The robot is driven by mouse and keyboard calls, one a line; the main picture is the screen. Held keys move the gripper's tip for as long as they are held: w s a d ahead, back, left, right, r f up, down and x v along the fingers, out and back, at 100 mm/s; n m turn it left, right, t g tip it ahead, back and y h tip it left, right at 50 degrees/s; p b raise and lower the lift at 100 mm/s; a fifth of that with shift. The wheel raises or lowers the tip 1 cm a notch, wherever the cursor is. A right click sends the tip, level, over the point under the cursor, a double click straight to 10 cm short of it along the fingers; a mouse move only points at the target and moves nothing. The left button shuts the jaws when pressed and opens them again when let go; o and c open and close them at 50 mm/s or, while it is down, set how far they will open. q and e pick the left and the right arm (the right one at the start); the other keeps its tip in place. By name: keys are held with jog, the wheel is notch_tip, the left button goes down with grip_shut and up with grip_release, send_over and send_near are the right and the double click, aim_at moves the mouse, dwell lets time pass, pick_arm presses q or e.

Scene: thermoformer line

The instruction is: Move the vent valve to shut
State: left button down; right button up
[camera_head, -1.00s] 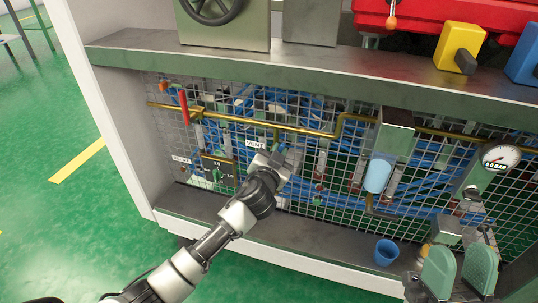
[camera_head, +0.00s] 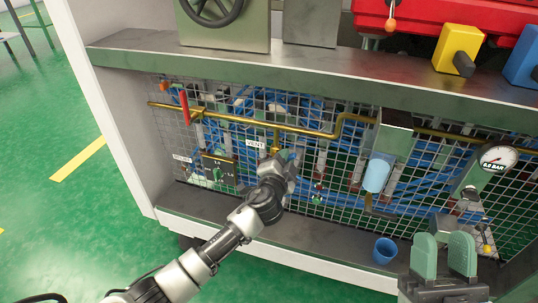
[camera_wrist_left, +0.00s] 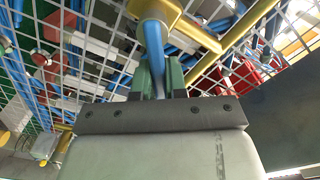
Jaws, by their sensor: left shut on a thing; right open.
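The vent valve sits on the brass pipe under the VENT label (camera_head: 255,143) in the head view. In the left wrist view its blue lever (camera_wrist_left: 154,38) runs down from a yellow-brass body (camera_wrist_left: 160,9). My left gripper (camera_head: 283,158) is at the valve, in front of the mesh. It is shut on the lever, whose lower end lies between the green finger pads (camera_wrist_left: 159,76). In the head view my left gripper hides most of the valve. My right gripper (camera_head: 443,254) is open and empty at the lower right, its green pads apart.
A gauge (camera_head: 499,159) reads about 0.0 BAR at right. A red lever (camera_head: 184,106) stands on the pipe at left. A blue cup (camera_head: 385,251) stands on the lower ledge, left of my right gripper. The upper shelf (camera_head: 300,68) overhangs the mesh panel.

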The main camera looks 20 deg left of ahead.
pick_arm(q)
jog(key=shift+f, duration=0.2)
jog(key=m, duration=0.1)
jog(key=f+m, duration=0.1)
jog(key=m, duration=0.1)
jog(key=shift+d+f+m, duration=0.1)
jog(key=shift+d+m, duration=0.2)
jog(key=shift+d, duration=0.05)
pick_arm(e)
jog(key=shift+w+f+g+h, duration=0.25)
jog(key=shift+w+g+h, duration=0.05)
jog(key=shift+w+g, duration=0.1)
pick_arm(q)
jog(key=f+m, duration=0.1)
jog(key=m, duration=0.2)
jog(key=shift+f, duration=0.1)
jog(key=c, duration=1.1)
grip_release()
pick_arm(e)
jog(key=shift+w+f, duration=0.15)
jog(key=shift+f, duration=0.1)
pick_arm(q)
jog(key=shift+s+p, duration=0.1)
jog(key=shift+p, duration=0.2)
